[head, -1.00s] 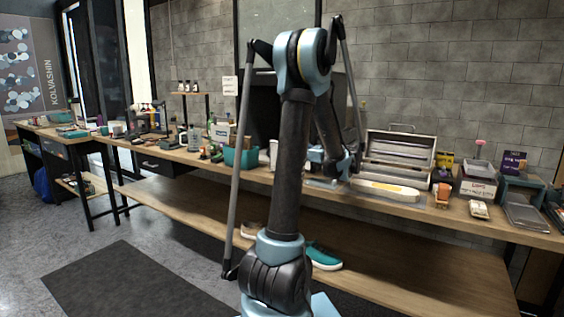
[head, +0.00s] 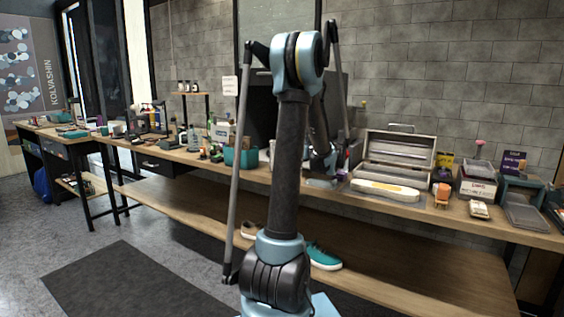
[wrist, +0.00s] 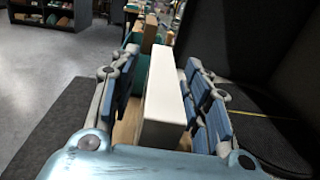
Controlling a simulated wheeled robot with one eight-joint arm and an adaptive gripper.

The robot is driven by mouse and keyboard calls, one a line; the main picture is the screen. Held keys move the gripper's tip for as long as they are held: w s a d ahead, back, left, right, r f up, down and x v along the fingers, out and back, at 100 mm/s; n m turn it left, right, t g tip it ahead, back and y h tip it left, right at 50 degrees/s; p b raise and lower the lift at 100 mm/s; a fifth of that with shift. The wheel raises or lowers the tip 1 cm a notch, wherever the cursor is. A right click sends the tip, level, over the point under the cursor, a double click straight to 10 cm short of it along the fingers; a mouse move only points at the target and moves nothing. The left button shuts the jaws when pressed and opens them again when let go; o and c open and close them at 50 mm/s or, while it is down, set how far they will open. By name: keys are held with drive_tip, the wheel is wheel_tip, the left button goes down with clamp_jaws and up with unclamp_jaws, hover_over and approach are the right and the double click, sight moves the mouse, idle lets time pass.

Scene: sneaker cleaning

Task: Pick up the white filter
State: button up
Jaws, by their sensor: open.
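The white filter (wrist: 165,92) is a tall white block that stands on the wooden bench in the wrist view, its long side running away from me. My gripper (wrist: 161,64) is open, with its blue-padded fingers on the left and right of the filter. The right fingers are close to its side; a wider gap shows on the left. I cannot tell whether any pad touches it. In the head view my own arm hides most of the gripper and the filter.
A teal bin (head: 241,157) stands left of my arm on the bench. An open grey toolbox (head: 398,160) and a white-and-yellow sole-shaped item (head: 386,190) lie to the right. A dark box-like booth (wrist: 265,110) is close on the gripper's right.

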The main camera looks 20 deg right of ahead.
clamp_jaws()
